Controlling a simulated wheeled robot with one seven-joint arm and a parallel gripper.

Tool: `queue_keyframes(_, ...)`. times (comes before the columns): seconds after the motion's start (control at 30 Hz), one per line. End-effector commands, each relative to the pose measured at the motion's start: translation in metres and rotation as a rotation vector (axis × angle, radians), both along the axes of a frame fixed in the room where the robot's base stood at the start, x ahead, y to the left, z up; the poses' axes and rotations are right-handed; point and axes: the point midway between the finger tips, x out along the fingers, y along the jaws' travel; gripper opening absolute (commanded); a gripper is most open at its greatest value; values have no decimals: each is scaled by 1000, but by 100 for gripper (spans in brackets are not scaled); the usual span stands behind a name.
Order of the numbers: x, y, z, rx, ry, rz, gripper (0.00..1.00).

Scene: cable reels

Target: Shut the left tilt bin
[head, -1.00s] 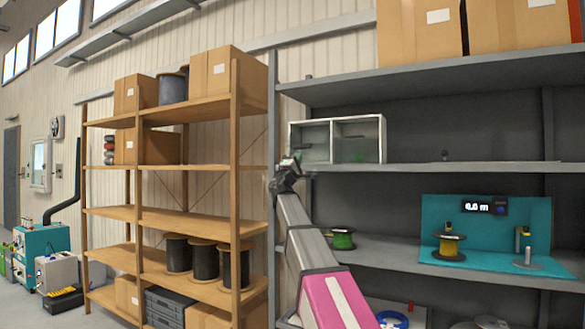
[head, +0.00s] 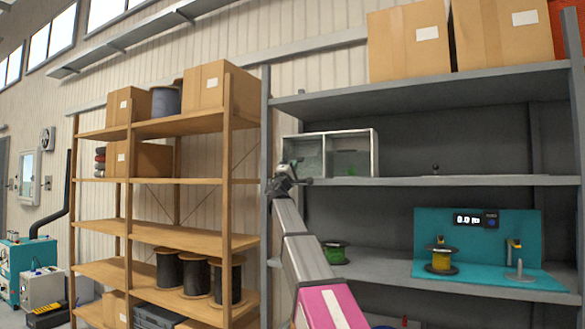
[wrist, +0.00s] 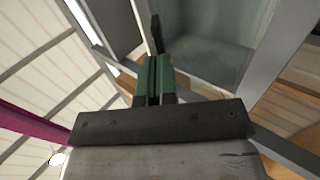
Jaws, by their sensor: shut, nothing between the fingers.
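A pale grey two-compartment bin unit (head: 376,152) stands at the left end of the grey rack's middle shelf. Its left compartment, the left tilt bin (head: 306,152), looks dull grey-green; I cannot tell how far its front is tilted. The right compartment (head: 350,153) shows a small green thing low inside. My gripper (head: 291,164) is at the lower left front of the unit, overlapping the left bin's bottom corner. In the wrist view, my gripper's green-padded fingers (wrist: 154,75) are together and empty, beside a greenish-grey panel (wrist: 215,45). Contact cannot be told.
The grey rack's post (head: 266,130) stands close to the left of my gripper. The middle shelf (head: 450,181) is mostly clear to the right. Below are a green reel (head: 335,252) and a teal station with a yellow reel (head: 440,260). A wooden rack (head: 228,160) stands left.

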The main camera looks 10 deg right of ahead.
Motion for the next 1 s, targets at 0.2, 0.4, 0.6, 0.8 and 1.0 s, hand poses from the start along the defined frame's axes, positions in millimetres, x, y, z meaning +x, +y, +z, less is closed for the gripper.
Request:
queue_keyframes(0.2, 4, -2, 12, 57, 73, 3, 0)
queue_keyframes(0.4, 12, -7, 26, 132, 177, 2, 0)
queue_keyframes(0.6, 20, -13, 37, 207, 281, 2, 0)
queue_keyframes(0.8, 26, -18, 45, 261, 359, 1, 0)
queue_keyframes(1.0, 32, -23, 49, 281, 388, -1, 0)
